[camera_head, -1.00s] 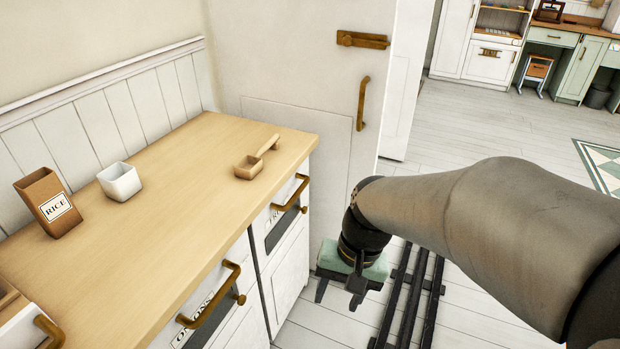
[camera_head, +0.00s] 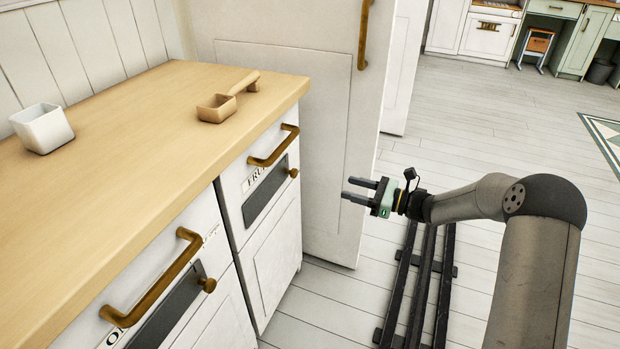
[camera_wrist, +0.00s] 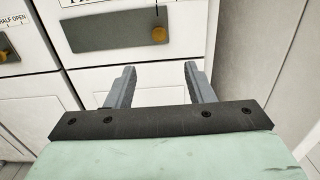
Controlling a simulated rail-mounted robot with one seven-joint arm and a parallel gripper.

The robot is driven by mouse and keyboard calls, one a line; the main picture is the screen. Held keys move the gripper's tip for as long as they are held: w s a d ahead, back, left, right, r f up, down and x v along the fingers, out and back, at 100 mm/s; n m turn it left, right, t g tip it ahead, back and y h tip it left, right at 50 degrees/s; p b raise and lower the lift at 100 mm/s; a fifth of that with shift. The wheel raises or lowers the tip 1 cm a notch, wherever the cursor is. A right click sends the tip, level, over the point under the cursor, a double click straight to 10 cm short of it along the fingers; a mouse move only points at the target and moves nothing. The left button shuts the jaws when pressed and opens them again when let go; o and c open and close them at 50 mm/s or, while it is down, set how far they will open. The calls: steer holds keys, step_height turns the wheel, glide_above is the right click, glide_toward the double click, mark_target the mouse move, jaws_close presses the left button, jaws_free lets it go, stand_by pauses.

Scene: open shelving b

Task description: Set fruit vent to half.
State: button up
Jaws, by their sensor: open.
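The fruit drawer front (camera_head: 258,205) carries a label partly reading "FRU", a brass handle and a dark vent slot (camera_head: 265,190). A small round brass vent knob (camera_head: 293,173) sits at the slot's right end. In the wrist view the dark vent plate (camera_wrist: 115,31) and its brass knob (camera_wrist: 159,34) are ahead of my gripper, above the fingertips. My gripper (camera_head: 354,190) is open and empty, to the right of the drawer and apart from it, its fingers pointing left. Its two fingers (camera_wrist: 160,75) also show in the wrist view. The vent's scale marks are mostly hidden.
The onion drawer (camera_head: 165,310) with its handle and knob is to the left. A wooden scoop (camera_head: 222,105) and a white cup (camera_head: 42,128) stand on the wooden counter (camera_head: 130,160). A tall white door (camera_head: 330,130) stands behind; open floor is to the right.

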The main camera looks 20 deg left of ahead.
mark_target(296, 174)
steer(key=a+b, duration=0.1)
steer(key=a, duration=0.4)
steer(key=w+a+b, duration=0.1)
steer(key=a, duration=0.4)
steer(key=a+b, duration=0.1)
steer(key=a, duration=0.5)
steer(key=shift+w, duration=0.25)
